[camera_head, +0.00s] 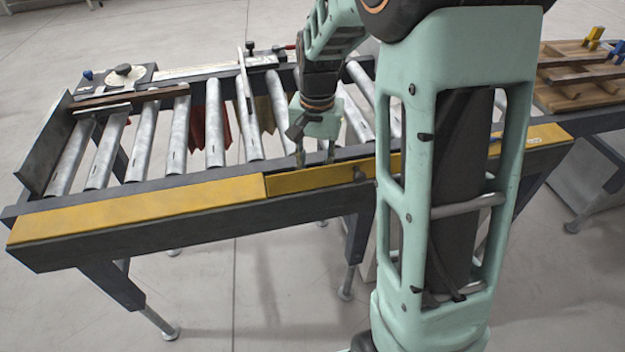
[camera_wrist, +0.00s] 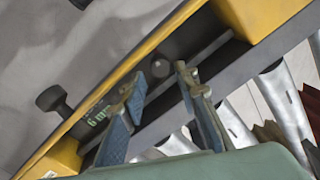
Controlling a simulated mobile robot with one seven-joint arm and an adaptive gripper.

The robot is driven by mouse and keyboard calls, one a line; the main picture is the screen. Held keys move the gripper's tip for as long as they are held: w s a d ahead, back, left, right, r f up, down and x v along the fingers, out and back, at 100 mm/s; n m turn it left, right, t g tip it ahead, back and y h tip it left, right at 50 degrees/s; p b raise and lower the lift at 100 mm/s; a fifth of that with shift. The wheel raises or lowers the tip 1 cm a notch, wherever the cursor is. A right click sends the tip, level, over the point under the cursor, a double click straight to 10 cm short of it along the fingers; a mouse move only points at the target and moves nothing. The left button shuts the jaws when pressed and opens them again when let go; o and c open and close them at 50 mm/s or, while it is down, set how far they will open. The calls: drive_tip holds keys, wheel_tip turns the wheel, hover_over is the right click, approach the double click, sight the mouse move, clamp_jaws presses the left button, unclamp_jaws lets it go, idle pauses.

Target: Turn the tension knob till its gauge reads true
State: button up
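My gripper (camera_head: 316,158) points down at the yellow front rail in the head view. In the wrist view its two blue-padded fingers (camera_wrist: 160,78) stand apart, with nothing gripped. A small round dark knob (camera_wrist: 160,67) shows between and just beyond the fingertips, with gaps on both sides. A larger black knob (camera_wrist: 51,98) sticks out from the rail's other side; it also shows on the rail's front in the head view (camera_head: 358,174). A dark readout (camera_wrist: 97,117) with green figures, seemingly "6 m", is partly hidden by the left finger. I cannot tell which knob sets the tension.
The yellow rail (camera_head: 150,212) runs along the conveyor's near edge. Metal rollers (camera_head: 180,135) lie behind it. A plate with a dark dial (camera_head: 123,70) sits at the far left. A wooden pallet (camera_head: 575,75) stands at the right. My arm hides part of the rail.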

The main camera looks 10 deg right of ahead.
drive_tip(key=shift+f, duration=1.9)
clamp_jaws()
drive_tip(key=shift+n, duration=0.4)
drive_tip(key=n, duration=0.5)
drive_tip(key=shift+w+b, duration=0.1)
drive_tip(key=shift+b, duration=0.25)
drive_tip(key=n, duration=0.6)
drive_tip(key=shift+n, duration=0.3)
